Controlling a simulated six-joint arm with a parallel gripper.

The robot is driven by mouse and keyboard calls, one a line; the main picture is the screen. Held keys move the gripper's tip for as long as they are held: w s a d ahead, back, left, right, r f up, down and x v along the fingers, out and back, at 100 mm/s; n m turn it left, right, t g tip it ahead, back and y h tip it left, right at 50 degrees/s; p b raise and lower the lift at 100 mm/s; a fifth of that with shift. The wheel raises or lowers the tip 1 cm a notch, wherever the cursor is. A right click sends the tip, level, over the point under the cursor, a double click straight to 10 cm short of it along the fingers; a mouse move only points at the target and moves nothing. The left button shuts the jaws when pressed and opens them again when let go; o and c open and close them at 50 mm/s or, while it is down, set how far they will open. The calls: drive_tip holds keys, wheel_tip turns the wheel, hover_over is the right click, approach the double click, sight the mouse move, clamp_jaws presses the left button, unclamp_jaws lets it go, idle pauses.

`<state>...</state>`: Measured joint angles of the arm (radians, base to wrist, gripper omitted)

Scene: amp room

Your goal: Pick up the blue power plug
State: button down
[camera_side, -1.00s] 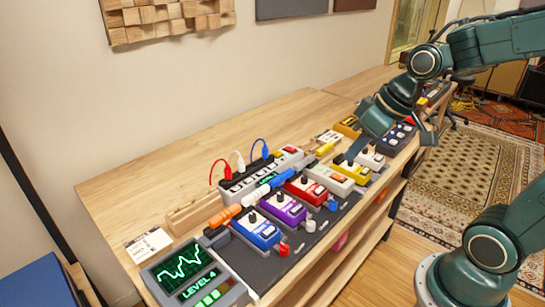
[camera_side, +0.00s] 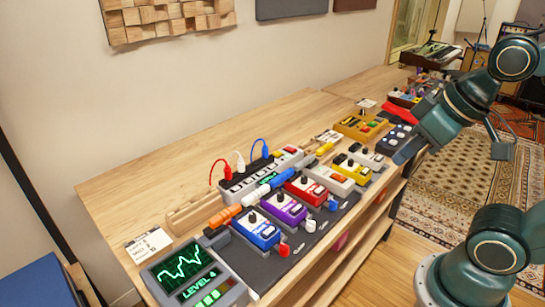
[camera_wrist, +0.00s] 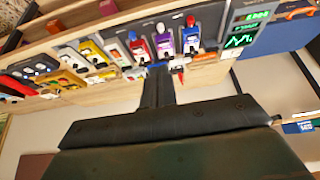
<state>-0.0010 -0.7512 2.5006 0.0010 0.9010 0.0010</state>
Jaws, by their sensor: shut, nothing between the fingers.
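The blue power plug (camera_side: 265,151), with a blue cable looping up from it, is seated upright in the far right part of the white power strip (camera_side: 233,187) in the side view. A red plug (camera_side: 227,172) and a white plug (camera_side: 241,163) stand to its left. My gripper (camera_side: 406,151) is shut and empty, well to the right of the blue plug near the table's front edge. In the wrist view my dark fingers (camera_wrist: 158,72) are together. I cannot pick out the blue plug there; the fingers may hide it.
Several effect pedals, among them a red one (camera_side: 306,189) and a purple one (camera_side: 285,209), stand in front of the strip. The table behind the strip is clear.

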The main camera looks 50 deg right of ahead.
idle(0.3)
drive_tip(key=c, duration=1.2)
unclamp_jaws()
drive_tip(key=shift+w, duration=0.1)
